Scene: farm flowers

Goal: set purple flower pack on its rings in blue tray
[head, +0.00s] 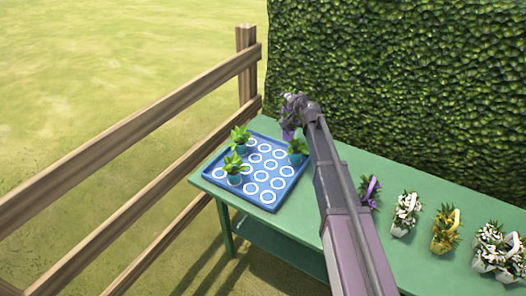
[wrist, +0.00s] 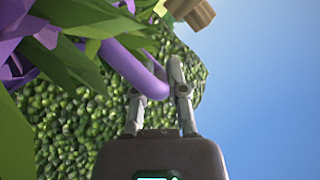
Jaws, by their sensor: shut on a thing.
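The blue tray (head: 273,204) lies on the green table, with white rings marked on its floor. Three leafy green plants in teal pots (head: 235,178) stand in it, two on the left side and one at the right edge. My gripper (head: 291,104) is above the tray's far right corner, shut on the handle of a purple flower pack (head: 287,133). In the wrist view the purple handle (wrist: 146,78) reaches the fingers (wrist: 178,78), with leaves and purple petals at upper left. In the head view my arm and gripper partly hide the held pack.
Another purple flower pack (head: 370,191) stands on the green table (head: 345,155) right of my arm. White flower packs (head: 405,213) and a yellow one (head: 445,230) stand further right. A hedge (head: 400,80) rises behind; a wooden fence (head: 150,140) runs along the left.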

